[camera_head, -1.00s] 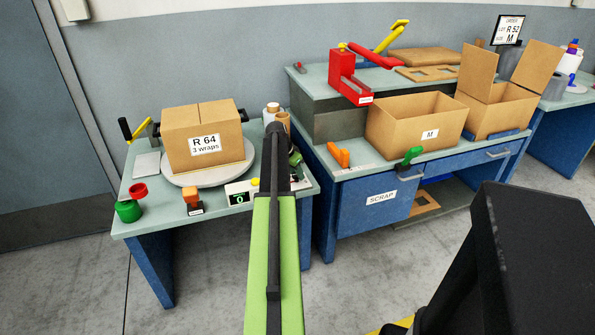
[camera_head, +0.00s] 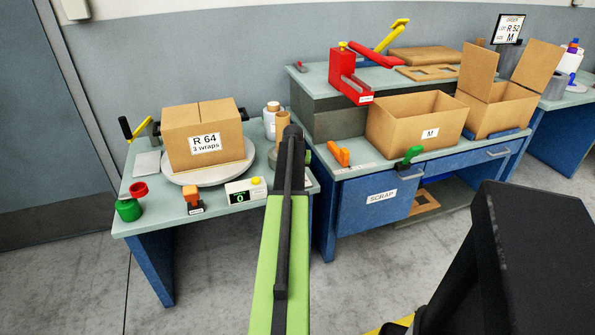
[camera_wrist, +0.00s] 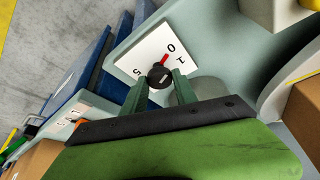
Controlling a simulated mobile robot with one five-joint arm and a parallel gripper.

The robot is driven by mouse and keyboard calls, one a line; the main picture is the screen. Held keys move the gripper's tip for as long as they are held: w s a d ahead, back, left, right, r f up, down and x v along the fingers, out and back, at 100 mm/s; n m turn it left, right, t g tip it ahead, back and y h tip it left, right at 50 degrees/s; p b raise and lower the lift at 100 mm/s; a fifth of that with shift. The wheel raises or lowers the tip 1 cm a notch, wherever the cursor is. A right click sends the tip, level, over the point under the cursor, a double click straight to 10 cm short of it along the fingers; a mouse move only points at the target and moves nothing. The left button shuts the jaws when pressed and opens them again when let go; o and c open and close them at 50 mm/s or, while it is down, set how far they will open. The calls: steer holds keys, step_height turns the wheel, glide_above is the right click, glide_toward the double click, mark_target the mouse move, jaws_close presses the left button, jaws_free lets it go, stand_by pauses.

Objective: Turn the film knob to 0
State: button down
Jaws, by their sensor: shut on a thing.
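In the wrist view a black round knob (camera_wrist: 158,78) sits on a white dial plate (camera_wrist: 147,58) with black numerals, among them 0 and 1. A red pointer (camera_wrist: 165,60) runs from the knob towards the 0, with the 1 off to one side. My gripper (camera_wrist: 159,80) has its two green fingers on either side of the knob, shut on it.
A box labelled R 64 (camera_head: 205,143) stands on a round turntable (camera_head: 185,174). A counter showing 0 (camera_head: 245,190) is at the table's front edge, left of my arm. Upright rolls (camera_head: 271,112) stand behind. An open box marked M (camera_head: 420,120) is on the bench at right.

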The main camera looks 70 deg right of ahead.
steer(key=shift+w+n, duration=0.15)
steer(key=shift+n, duration=0.25)
steer(key=c, duration=1)
jaws_free()
steer(key=shift+r, duration=0.15)
steer(key=p+v, duration=1.6)
steer(key=v, duration=0.1)
steer(key=shift+s, duration=0.4)
steer(key=shift+a, duration=0.1)
